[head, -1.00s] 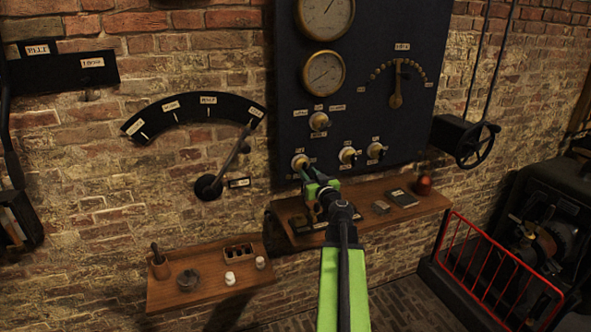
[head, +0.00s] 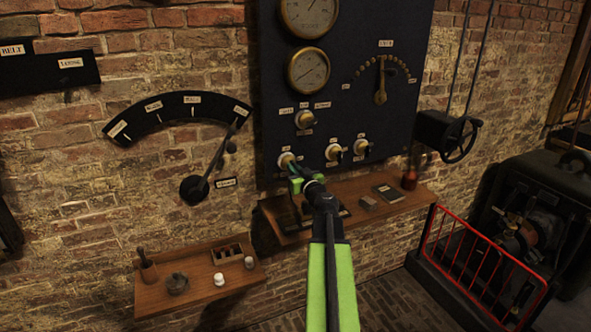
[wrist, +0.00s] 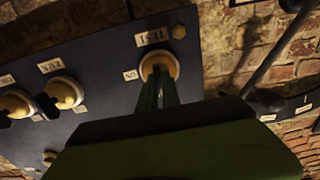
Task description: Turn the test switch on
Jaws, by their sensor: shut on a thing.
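The test switch (head: 286,159) is a round brass fitting, leftmost in the lower row on the dark panel (head: 345,115). In the wrist view the switch (wrist: 159,66) sits beside a TEST label (wrist: 152,36) and an ON label (wrist: 131,75). My gripper (head: 291,169) is at the switch, and its thin fingers (wrist: 159,88) are shut on the small lever at the switch's face. The fingers cover most of the lever, so its exact position cannot be told.
Two similar switches (head: 333,152) (head: 361,148) sit to the right on the panel. A wooden shelf (head: 410,200) with small items runs just below. A big lever (head: 205,180) with a curved scale is on the brick wall to the left. A red railing (head: 475,270) guards a machine at right.

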